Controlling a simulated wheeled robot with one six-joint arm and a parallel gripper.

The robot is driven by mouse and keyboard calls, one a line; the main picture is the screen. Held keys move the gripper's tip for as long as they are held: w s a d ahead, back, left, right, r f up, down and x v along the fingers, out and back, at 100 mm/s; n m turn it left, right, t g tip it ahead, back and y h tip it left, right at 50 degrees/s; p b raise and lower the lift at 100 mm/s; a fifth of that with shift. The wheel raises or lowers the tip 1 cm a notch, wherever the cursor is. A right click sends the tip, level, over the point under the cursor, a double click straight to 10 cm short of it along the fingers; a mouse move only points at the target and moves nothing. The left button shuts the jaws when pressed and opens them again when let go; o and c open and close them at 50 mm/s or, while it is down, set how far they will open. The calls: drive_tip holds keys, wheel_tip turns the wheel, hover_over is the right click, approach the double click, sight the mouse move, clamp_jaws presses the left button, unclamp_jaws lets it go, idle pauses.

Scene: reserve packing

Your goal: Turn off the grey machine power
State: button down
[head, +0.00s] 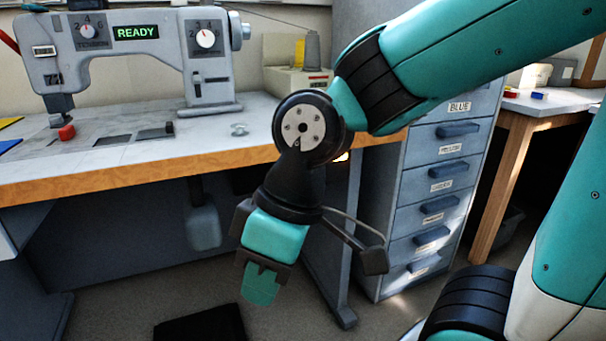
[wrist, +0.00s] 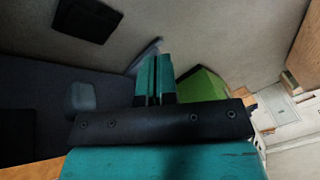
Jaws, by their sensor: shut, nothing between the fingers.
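The grey sewing machine (head: 140,52) stands on the table at the left of the head view. Its green display reads READY. It has a tension dial (head: 87,31), a second dial (head: 205,39) and a small dark slot or switch (head: 197,88) on its right column. My gripper (head: 259,290) hangs below the table's front edge, pointing down, away from the machine. In the wrist view its teal fingers (wrist: 153,80) are together with nothing held. A grey box (head: 203,226) hangs under the table; it seems to show in the wrist view (wrist: 80,97).
The table's wooden front edge (head: 100,180) lies between my gripper and the machine. A blue-grey drawer cabinet (head: 395,190) with labelled drawers stands at right. A dark pedal or mat (head: 200,325) lies on the floor.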

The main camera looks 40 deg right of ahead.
drive_tip(key=w+d+r+n+t+p, duration=0.2)
drive_tip(key=w+d+p, duration=0.1)
drive_tip(key=d, duration=0.4)
drive_tip(key=w+d+r+n+t+h+p, duration=0.1)
drive_tip(key=w+d+p, duration=0.3)
drive_tip(key=d, duration=0.4)
drive_tip(key=w+d+r+n+t+p, duration=0.2)
drive_tip(key=w+d+r+n+p, duration=0.1)
drive_tip(key=d, duration=0.5)
drive_tip(key=shift+w+r+t+h+p, duration=0.15)
drive_tip(key=shift+w+t+h+p, duration=0.2)
drive_tip(key=shift+p, duration=0.45)
drive_tip(key=w+a+f+p, duration=0.1)
drive_tip(key=w+f+p, duration=0.1)
drive_tip(key=w+f, duration=0.6)
drive_tip(key=shift+w+f+p, duration=0.4)
drive_tip(key=shift+w, duration=0.2)
